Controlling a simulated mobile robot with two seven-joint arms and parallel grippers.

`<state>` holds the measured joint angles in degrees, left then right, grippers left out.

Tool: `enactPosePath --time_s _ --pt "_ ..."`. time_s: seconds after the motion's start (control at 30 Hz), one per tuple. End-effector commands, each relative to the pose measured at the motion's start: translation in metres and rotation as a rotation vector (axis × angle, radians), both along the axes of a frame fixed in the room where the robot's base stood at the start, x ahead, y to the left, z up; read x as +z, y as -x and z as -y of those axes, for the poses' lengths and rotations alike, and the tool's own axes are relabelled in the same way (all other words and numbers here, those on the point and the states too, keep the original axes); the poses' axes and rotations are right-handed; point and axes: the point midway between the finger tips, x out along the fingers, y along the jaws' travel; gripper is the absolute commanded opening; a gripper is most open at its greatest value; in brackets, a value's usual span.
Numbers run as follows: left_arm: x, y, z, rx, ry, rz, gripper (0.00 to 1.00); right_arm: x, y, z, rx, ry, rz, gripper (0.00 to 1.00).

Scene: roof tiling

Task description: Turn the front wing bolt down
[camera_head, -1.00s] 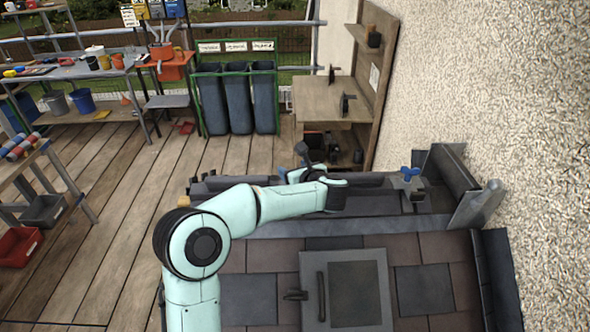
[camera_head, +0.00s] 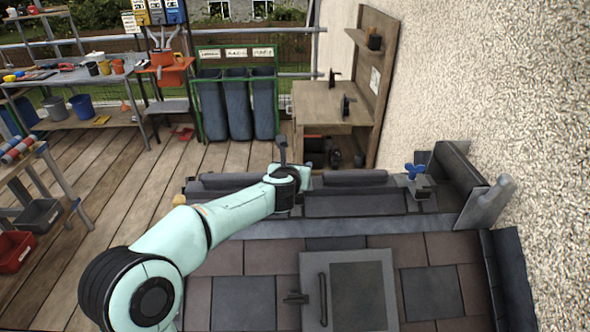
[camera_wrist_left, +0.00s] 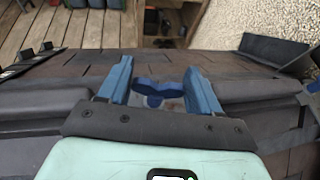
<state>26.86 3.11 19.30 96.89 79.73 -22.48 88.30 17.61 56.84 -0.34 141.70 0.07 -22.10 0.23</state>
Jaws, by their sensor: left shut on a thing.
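In the left wrist view, a blue wing bolt (camera_wrist_left: 160,90), which I take to be the front one, sits between the two blue fingers of my left gripper (camera_wrist_left: 159,88). The gripper is shut on its wings. In the head view my left gripper (camera_head: 288,180) is at the dark ridge, and my own wrist hides the held bolt. A second blue wing bolt (camera_head: 413,172) stands upright on a grey bracket at the right end of the ridge, apart from the gripper. My right gripper is not in view.
A dark ridge piece (camera_head: 355,203) runs across the roof top. A grey roof hatch (camera_head: 362,290) with a handle lies nearer me. A dark upright plate (camera_head: 462,168) and the rough wall (camera_head: 500,90) bound the right side.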

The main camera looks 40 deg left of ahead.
Motion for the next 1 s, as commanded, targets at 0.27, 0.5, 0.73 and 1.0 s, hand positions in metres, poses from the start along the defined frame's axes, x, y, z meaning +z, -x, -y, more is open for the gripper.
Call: enactPosePath --time_s 0.27,0.5,0.73,1.0 --pt "0.0085 -0.0003 -0.0019 -0.133 -0.006 0.012 0.33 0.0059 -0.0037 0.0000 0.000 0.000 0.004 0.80" --pt "0.0094 -0.0006 -0.0012 -0.180 -0.007 0.014 0.33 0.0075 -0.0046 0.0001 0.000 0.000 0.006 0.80" --pt "0.0096 -0.0007 -0.0007 -0.186 -0.006 0.015 0.33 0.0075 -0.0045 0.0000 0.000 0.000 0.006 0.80" --pt "0.0090 -0.0007 -0.0004 -0.186 -0.005 0.014 0.85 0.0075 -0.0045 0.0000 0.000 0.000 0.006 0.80"
